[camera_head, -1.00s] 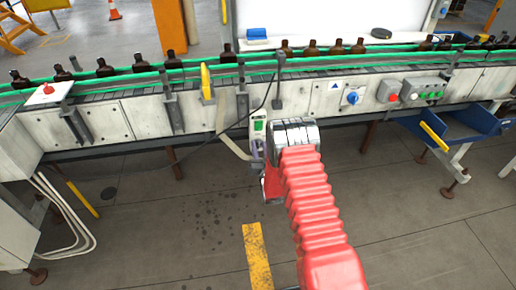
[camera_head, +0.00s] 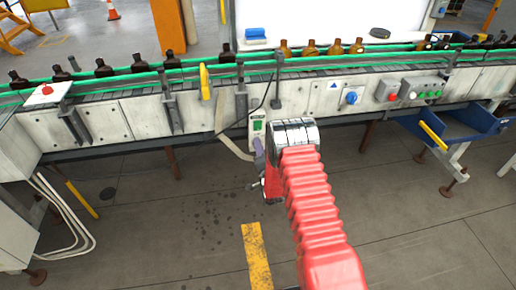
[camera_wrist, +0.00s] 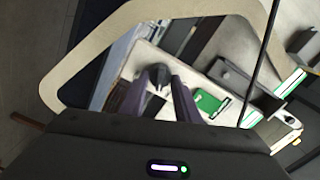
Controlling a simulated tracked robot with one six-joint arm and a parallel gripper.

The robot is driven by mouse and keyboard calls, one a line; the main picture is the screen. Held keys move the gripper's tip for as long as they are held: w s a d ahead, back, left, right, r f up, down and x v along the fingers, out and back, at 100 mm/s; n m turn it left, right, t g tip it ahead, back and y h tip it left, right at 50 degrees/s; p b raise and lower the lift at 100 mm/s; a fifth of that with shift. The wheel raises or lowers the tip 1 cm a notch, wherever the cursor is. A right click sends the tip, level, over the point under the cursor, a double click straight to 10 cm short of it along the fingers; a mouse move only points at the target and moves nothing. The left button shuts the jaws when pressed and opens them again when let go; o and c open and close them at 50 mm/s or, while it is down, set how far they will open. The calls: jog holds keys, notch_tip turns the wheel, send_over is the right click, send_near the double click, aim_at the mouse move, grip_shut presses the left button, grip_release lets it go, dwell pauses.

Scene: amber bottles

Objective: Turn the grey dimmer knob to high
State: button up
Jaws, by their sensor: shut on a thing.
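In the wrist view the two purple-grey fingers of my gripper (camera_wrist: 157,92) are closed around the dark grey knob (camera_wrist: 158,74), with its rounded top showing between the tips. The knob sits on a pale control box with a green label (camera_wrist: 208,102) beside it. In the head view this box (camera_head: 257,126) hangs on the front of the conveyor, and my gripper (camera_head: 259,147) is at its lower part. The knob is hidden there, and I cannot read its scale. The white light panel (camera_head: 330,16) behind the conveyor is bright, and bottles before it (camera_head: 309,48) glow amber.
The conveyor (camera_head: 100,112) with green rails runs across the view, carrying several brown bottles. A blue knob (camera_head: 351,98) and a button box (camera_head: 425,91) are to the right. A black cable hangs close to the control box. A blue bin (camera_head: 465,125) stands at the right.

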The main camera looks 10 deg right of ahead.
jog(key=m, duration=0.7)
jog(key=f+m, duration=0.1)
jog(key=m, duration=0.2)
jog(key=shift+d, duration=0.2)
jog(key=shift+m, duration=0.3)
jog(key=o, duration=0.8)
jog(key=shift+o, duration=1.1)
jog(key=shift+a+r, duration=0.1)
jog(key=shift+a, duration=0.05)
jog(key=s, duration=1.3)
jog(key=shift+s, duration=0.4)
